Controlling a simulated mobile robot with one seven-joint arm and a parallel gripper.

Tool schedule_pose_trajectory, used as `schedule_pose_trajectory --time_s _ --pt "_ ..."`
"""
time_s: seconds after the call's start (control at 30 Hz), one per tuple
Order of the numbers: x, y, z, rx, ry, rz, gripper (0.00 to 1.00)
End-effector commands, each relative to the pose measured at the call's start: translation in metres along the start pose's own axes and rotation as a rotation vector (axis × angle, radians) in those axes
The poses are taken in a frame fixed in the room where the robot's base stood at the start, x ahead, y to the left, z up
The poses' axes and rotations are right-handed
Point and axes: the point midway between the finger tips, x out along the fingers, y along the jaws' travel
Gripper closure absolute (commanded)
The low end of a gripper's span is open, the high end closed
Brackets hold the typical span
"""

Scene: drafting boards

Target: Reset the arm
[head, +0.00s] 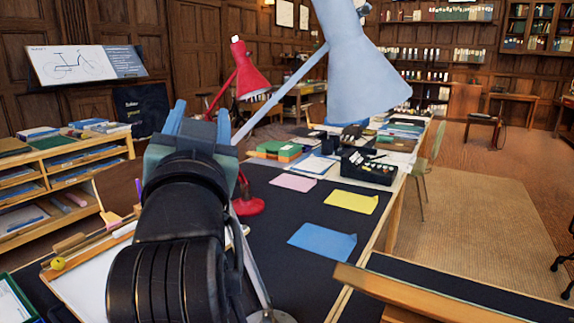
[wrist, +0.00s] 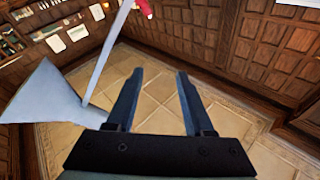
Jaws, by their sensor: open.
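My gripper (wrist: 157,80) shows in the wrist view with its two fingers spread apart and nothing between them. Beyond the fingers are tiled floor and wood-panelled wall. In the head view my arm rises in front of the desk, and my gripper (head: 200,130) is at its upper end, raised above the desk top and partly hidden by the wrist.
A pale blue lamp (head: 350,70) stands close to the right of my arm; its shade also shows in the wrist view (wrist: 50,95). A red lamp (head: 248,78) is behind. The dark desk (head: 285,240) holds paper sheets and a black organiser (head: 368,168).

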Motion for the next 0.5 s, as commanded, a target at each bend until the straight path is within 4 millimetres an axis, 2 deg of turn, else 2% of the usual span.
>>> schedule_pose_trajectory --time_s 0.03,0.1,0.2,0.33,0.4,0.5 --pt "-0.020 0.013 -0.029 -0.050 0.097 0.007 0.47" --pt "-0.049 0.024 -0.066 -0.125 0.224 0.017 0.47" --pt "-0.093 0.034 -0.110 -0.229 0.384 0.042 0.47" --pt "-0.153 0.039 -0.157 -0.359 0.573 0.088 0.47" --pt "-0.142 0.030 -0.185 -0.360 0.569 0.084 0.47" --pt "-0.134 0.022 -0.209 -0.357 0.567 0.083 0.47"
